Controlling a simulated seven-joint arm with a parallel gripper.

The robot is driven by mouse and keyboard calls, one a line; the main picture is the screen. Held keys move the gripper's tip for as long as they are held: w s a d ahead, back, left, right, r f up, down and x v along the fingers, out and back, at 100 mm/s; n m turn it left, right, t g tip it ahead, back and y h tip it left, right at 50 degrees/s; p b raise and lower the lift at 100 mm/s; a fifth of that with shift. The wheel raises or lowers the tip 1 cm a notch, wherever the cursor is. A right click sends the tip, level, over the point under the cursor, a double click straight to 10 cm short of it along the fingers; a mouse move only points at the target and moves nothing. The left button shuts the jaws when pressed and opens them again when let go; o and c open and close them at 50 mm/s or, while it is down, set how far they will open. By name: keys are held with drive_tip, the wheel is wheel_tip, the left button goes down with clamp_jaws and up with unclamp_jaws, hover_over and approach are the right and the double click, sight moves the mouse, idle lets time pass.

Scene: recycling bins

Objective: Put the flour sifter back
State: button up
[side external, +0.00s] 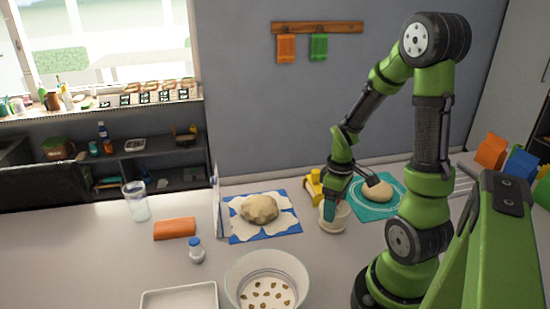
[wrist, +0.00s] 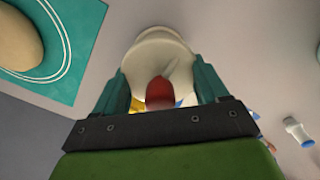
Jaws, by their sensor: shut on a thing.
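The flour sifter looks like a cream, cup-shaped vessel (side external: 337,221) on or just above the counter, between the two dough mats; I cannot tell whether it touches the counter. In the wrist view the cream vessel (wrist: 160,47) sits between my teal fingers, with a red part (wrist: 158,92) in front of it. My gripper (side external: 329,207) is shut on the sifter, and it also shows in the wrist view (wrist: 160,84). The fingers hide part of the sifter in the side view.
A teal mat (side external: 391,208) with dough lies to the right, a blue-white mat (side external: 236,232) with dough to the left. A yellow object (side external: 314,187) stands behind. A glass bowl (side external: 238,267), a salt shaker (side external: 196,251) and an orange roll (side external: 174,229) stand further left.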

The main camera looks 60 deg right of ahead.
drive_tip(key=o, duration=0.9)
drive_tip(key=shift+f, duration=0.15)
drive_tip(key=shift+o, duration=0.2)
wheel_tip(320, 180, up, 12)
drive_tip(key=shift+f, duration=0.1)
drive_tip(key=shift+w+a+r, duration=0.1)
drive_tip(key=shift+a+r, duration=0.05)
drive_tip(key=shift+r, duration=0.15)
drive_tip(key=w+a+r+m+t+y, duration=0.1)
drive_tip(key=a+r+m+t, duration=0.1)
drive_tip(key=a, duration=0.8)
drive_tip(key=w+a+r+m+t+y, duration=0.1)
drive_tip(key=a+r+t, duration=0.4)
drive_tip(key=a, duration=0.5)
drive_tip(key=shift+w+r+m, duration=0.25)
drive_tip(key=shift+w+m, duration=0.2)
drive_tip(key=shift+m, duration=0.05)
